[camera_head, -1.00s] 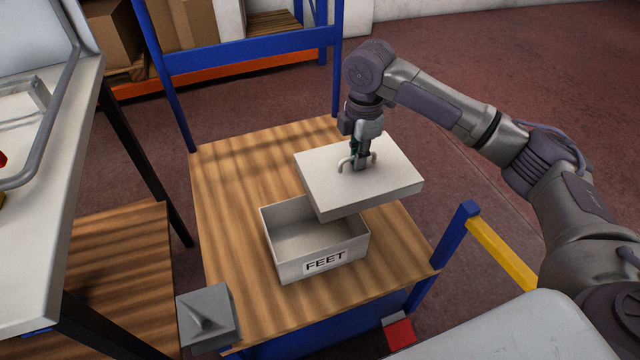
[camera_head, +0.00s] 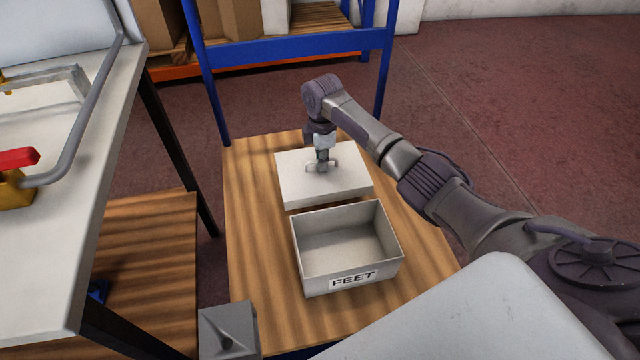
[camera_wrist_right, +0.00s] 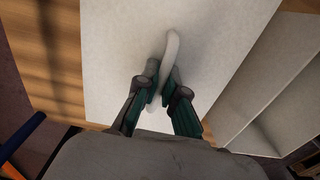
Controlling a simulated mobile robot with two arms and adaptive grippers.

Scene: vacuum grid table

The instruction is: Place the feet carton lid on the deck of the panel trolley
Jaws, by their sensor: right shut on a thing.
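The white feet carton lid (camera_head: 300,182) is over the wooden deck (camera_head: 262,262) of the panel trolley, just behind the open carton. It looks level and low, on the deck or very close above it; I cannot tell which. My right gripper (camera_head: 321,168) is shut on the lid's handle. In the right wrist view, the green-sided fingers (camera_wrist_right: 158,98) close around the pale curved handle (camera_wrist_right: 172,55), with the lid (camera_wrist_right: 115,60) below. The open white carton (camera_head: 347,247), labelled FEET, stands empty on the deck in front of the lid. My left gripper is not in view.
The trolley's blue frame (camera_head: 290,48) rises at the back. A pale table (camera_head: 85,200) with a red-handled clamp (camera_head: 18,175) stands at left. A grey block (camera_head: 228,330) is at the near left corner. Bare deck shows left of the carton.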

